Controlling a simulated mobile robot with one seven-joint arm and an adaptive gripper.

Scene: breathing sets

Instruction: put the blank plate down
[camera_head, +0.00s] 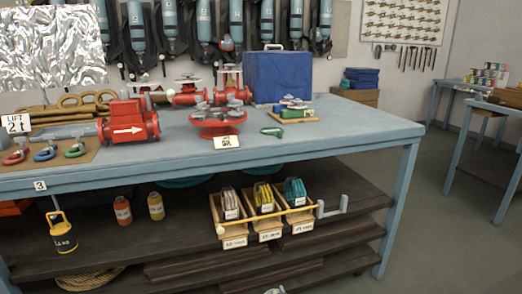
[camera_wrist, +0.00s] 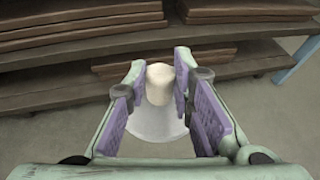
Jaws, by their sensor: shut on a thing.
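In the wrist view my gripper (camera_wrist: 160,78) is shut on a pale piece that I take for the blank plate (camera_wrist: 155,124). A short cream cylinder (camera_wrist: 159,92) stands between the purple-padded fingers. A pale grey, rounded, flat part shows below it, between the fingers. The fingers hide its sides, so its full outline cannot be told. Bare floor shows around it, and I see no support under it. The head view does not clearly show the plate.
The blue workbench (camera_head: 345,133) carries red valves (camera_head: 130,123), a blue case (camera_head: 278,77) and a small board (camera_head: 291,117). Its front right top is largely clear. Dark lower shelves (camera_head: 130,232) hold wooden trays with coloured packs (camera_head: 264,199). Shelf planks (camera_wrist: 75,30) lie ahead in the wrist view.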

